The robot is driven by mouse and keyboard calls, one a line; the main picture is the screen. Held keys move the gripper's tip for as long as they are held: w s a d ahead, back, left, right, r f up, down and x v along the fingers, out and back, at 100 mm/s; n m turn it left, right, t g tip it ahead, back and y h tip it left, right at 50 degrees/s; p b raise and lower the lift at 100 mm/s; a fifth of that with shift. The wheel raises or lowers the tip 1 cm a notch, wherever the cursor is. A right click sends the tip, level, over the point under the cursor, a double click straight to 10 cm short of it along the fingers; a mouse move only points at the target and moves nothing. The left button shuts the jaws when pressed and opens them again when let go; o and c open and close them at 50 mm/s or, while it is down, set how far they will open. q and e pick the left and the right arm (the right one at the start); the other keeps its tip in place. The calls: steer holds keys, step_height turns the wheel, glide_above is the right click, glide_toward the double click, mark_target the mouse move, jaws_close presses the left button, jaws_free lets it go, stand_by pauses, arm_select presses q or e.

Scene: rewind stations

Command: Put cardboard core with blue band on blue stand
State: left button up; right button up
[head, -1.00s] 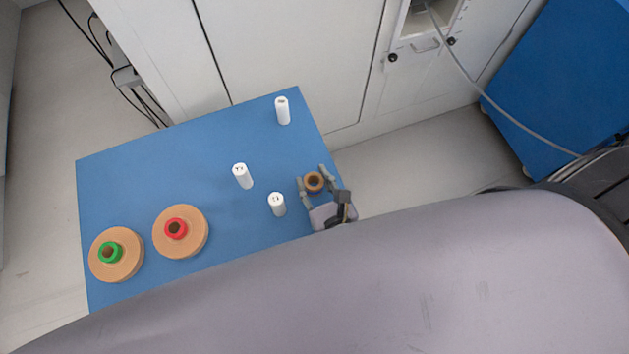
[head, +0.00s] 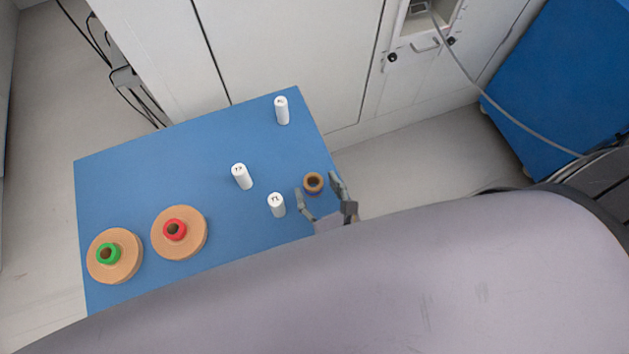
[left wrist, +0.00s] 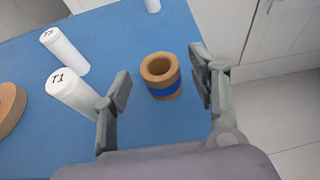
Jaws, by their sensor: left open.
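The cardboard core with a blue band (head: 313,183) stands upright near the right edge of the blue table. It also shows in the left wrist view (left wrist: 161,77), with the band around its lower part. My left gripper (head: 317,184) is open, with one finger on each side of the core. In the left wrist view, gaps show between the core and both fingers. I cannot make out a separate blue stand; the table top (head: 200,150) itself is blue. My right gripper is not in view.
White cylinders stand on the table: one (head: 276,205) close left of my gripper, one (head: 242,176) farther left, one (head: 282,110) at the back. Two tan discs, one with a red ring (head: 175,230), one with a green ring (head: 108,254), lie at left. Cabinets stand behind.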

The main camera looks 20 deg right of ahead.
arm_select(q)
steer(key=b+v, duration=0.1)
steer(key=v, duration=0.8)
steer(key=shift+s+b, duration=0.2)
steer(key=shift+b, duration=0.15)
